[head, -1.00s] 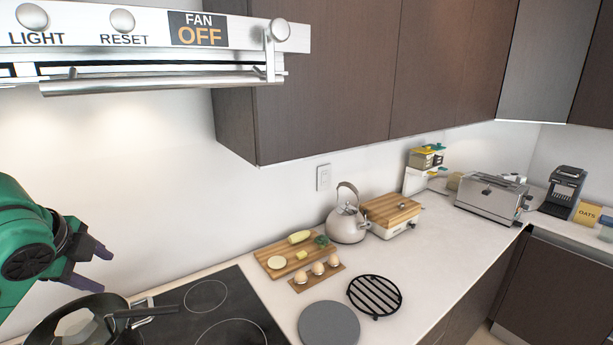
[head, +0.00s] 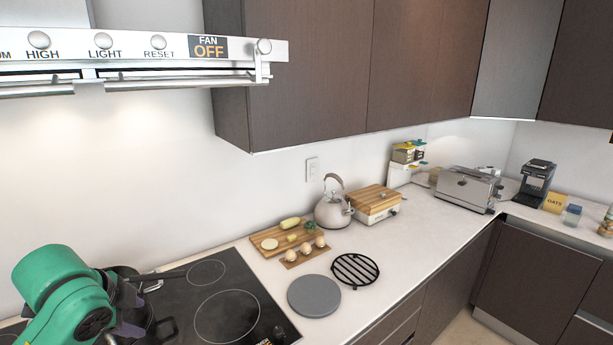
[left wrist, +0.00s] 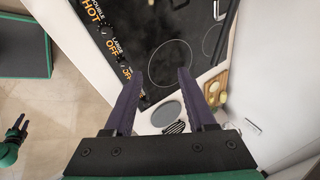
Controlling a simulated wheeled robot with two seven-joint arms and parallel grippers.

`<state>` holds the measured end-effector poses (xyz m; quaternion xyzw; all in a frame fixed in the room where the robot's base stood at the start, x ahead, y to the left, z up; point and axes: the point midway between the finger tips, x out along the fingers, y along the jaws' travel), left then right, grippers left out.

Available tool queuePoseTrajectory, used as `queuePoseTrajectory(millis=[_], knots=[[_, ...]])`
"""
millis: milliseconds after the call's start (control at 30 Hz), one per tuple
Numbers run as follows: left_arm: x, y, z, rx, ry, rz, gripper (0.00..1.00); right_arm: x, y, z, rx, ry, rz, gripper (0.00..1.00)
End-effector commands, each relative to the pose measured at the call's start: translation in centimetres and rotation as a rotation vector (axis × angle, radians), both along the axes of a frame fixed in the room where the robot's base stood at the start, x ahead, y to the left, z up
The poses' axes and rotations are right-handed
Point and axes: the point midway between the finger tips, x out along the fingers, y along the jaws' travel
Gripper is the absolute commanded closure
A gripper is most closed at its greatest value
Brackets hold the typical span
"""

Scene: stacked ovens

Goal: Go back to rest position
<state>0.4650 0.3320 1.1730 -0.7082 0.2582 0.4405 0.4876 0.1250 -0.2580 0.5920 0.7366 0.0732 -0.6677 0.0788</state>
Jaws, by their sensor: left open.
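My left gripper (head: 140,308) is low over the cooktop at the bottom left, partly hidden behind my green arm. In the left wrist view its two purple fingers (left wrist: 158,78) are spread apart with nothing between them. My right gripper (left wrist: 20,128) shows small at the left edge of the left wrist view, above the floor, with its dark fingers looking apart and empty. It is not in the head view.
Dark cookware (head: 165,328) stands on the black cooktop (head: 245,298) close to my left arm. The range hood (head: 180,78) hangs above. A grey round plate (head: 314,296), black trivet (head: 356,270), eggs (head: 305,247), kettle (head: 333,211) and toaster (head: 468,188) occupy the counter.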

Motion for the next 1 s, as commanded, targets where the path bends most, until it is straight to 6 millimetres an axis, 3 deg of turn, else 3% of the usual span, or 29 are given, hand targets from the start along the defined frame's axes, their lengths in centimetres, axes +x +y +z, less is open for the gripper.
queuePoseTrajectory(millis=[33, 167, 400, 500, 700, 867, 1000], knots=[[-0.4, -0.9, -2.0, -0.036, 0.015, 0.026, 0.44, 0.0, 0.0, 0.0, 0.0, -0.001, 0.0, 0.5], [-1.7, -3.1, -6.7, -0.13, 0.042, 0.134, 0.44, -0.1, 0.0, 0.0, 0.0, 0.002, 0.0, 0.5], [-6.9, -7.4, -15.0, -0.318, 0.105, 0.427, 0.44, -1.1, -0.1, -0.1, -0.002, 0.018, 0.0, 0.5], [-9.7, -8.7, -17.6, -0.384, 0.13, 0.577, 0.44, -1.1, -0.1, -0.1, -0.002, 0.018, 0.0, 0.5], [-15.5, -10.3, -20.8, -0.469, 0.166, 0.89, 0.44, -0.9, -0.1, -0.1, -0.001, 0.016, 0.0, 0.5], [-14.6, -10.3, -27.4, -0.45, 0.182, 0.9, 0.44, -0.9, 0.0, -1.5, -0.001, 0.014, 0.0, 0.5], [-14.6, -10.4, -33.8, -0.437, 0.206, 0.9, 0.44, -0.9, 0.0, -2.7, -0.001, 0.015, 0.0, 0.5]])
